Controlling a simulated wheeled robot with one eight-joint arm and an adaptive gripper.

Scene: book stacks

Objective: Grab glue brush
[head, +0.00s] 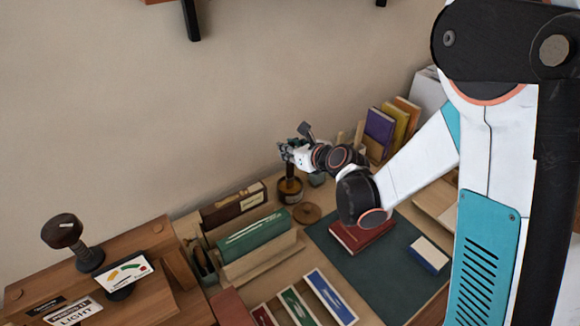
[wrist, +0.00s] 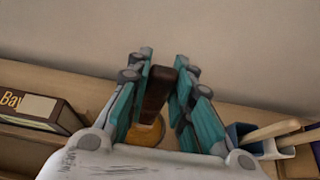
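The glue brush shows as a dark brown handle (wrist: 157,92) standing up from a round glue pot in the wrist view. The pot (head: 290,191) stands on the desk near the wall, with yellowish contents (wrist: 148,133) in the wrist view. My gripper (wrist: 166,62) has its teal-padded fingers on both sides of the handle, with little gap at the tips. I cannot tell whether the pads press on it. In the head view my gripper (head: 288,151) is above the pot. The brush's lower end is hidden in the pot.
A labelled box (head: 233,204) stands left of the pot, and a round wooden lid (head: 307,213) lies to its right. A blue cup with wooden sticks (wrist: 245,138) is close on the right. A green box (head: 254,235) and a red book (head: 358,236) are nearer.

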